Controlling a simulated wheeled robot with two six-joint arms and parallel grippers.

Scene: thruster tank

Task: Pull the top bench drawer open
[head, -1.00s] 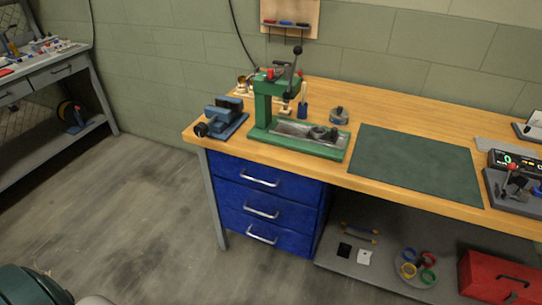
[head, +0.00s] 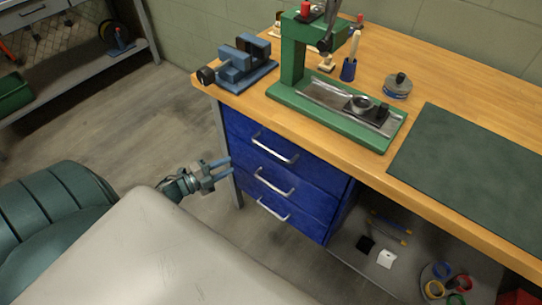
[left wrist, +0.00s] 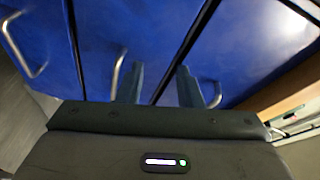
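The blue bench drawer stack stands under the left end of the workbench, and all its drawers look closed. The top bench drawer (head: 238,127) has a silver bar handle (head: 275,149); two lower drawers have similar handles. My left gripper (head: 222,170) is open and empty, left of the drawer fronts with its fingers pointing toward them. In the left wrist view the gripper (left wrist: 158,85) has its fingers apart, facing the seam between two drawers. The top drawer's handle (left wrist: 217,96) is just right of the right finger; the middle handle (left wrist: 116,72) is by the left finger. Neither is between the fingers.
The wooden workbench (head: 440,88) carries a blue vise (head: 240,62), a green press (head: 295,50) and a green mat (head: 470,170). A grey bench leg (head: 226,150) is close to my left gripper. A lower shelf (head: 345,243) holds small items right of the drawers.

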